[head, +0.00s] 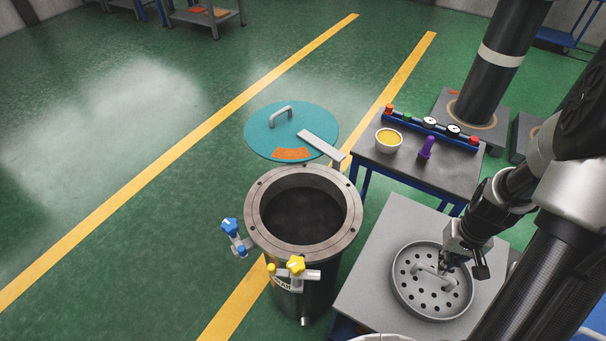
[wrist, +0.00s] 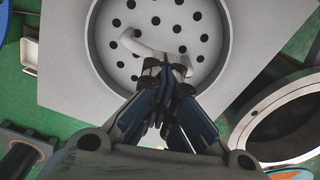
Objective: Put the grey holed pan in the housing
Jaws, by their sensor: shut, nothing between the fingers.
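The grey holed pan (head: 407,289) lies on a grey table at the lower right of the head view. It is round, with many holes and a raised bar handle (head: 430,279) across it. In the wrist view the pan (wrist: 205,22) and its pale handle (wrist: 136,42) show at the top. My gripper (head: 446,266) is over the pan close to the handle, and in the wrist view its fingertips (wrist: 168,66) are together with nothing between them. Whether they touch the handle I cannot tell. The housing (head: 258,236) is an open flanged cylinder left of the table, dark inside.
A teal lid (head: 262,130) with a handle is swung aside behind the housing. A blue knob (head: 229,225) and a yellow knob (head: 296,264) stick out from the housing. A second table (head: 375,160) behind holds a bowl (head: 389,140) and a purple object (head: 426,148).

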